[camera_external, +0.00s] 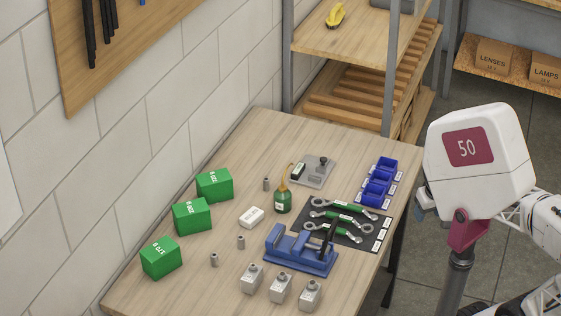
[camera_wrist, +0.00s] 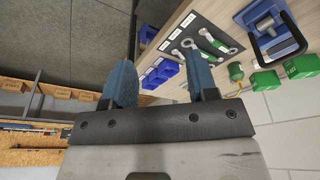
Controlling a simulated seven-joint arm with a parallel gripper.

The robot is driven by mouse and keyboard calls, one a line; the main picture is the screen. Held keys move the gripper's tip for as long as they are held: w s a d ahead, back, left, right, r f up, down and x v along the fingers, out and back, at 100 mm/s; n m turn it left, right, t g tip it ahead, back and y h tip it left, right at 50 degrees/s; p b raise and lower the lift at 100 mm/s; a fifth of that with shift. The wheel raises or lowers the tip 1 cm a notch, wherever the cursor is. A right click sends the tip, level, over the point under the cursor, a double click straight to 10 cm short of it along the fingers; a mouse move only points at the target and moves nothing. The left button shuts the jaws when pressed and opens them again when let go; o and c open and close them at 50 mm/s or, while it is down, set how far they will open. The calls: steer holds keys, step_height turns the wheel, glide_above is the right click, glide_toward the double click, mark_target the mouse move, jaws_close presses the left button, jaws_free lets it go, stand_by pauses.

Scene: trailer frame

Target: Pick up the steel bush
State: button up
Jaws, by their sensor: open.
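Several small grey metal cylinders that look like steel bushes stand upright on the table in the external view: one near the back (camera_external: 266,184), one in the middle (camera_external: 240,242) and one nearer the front (camera_external: 214,259). I cannot tell which is the named bush. None is clearly seen in the wrist view. My gripper (camera_wrist: 161,82) is open, with two blue fingers apart and nothing between them. In the external view my wrist is off the table's right side, well away from the cylinders, and its fingers are mostly hidden.
Green boxes (camera_external: 192,216) line the left. Silver blocks (camera_external: 281,287) stand in front.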

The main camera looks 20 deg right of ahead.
steer(key=w+a+m, duration=0.4)
steer(key=w+a, duration=0.3)
steer(key=w, duration=0.5)
steer(key=m+g, duration=0.3)
steer(key=m, duration=0.7)
glide_above(240, 237)
steer(key=f, duration=1.5)
steer(key=shift+d, duration=0.3)
steer(key=shift+a+f, duration=0.25)
steer(key=shift+a, duration=0.05)
steer(key=shift+f, duration=0.1)
steer(key=shift+f, duration=1.2)
steer(key=shift+f, duration=0.1)
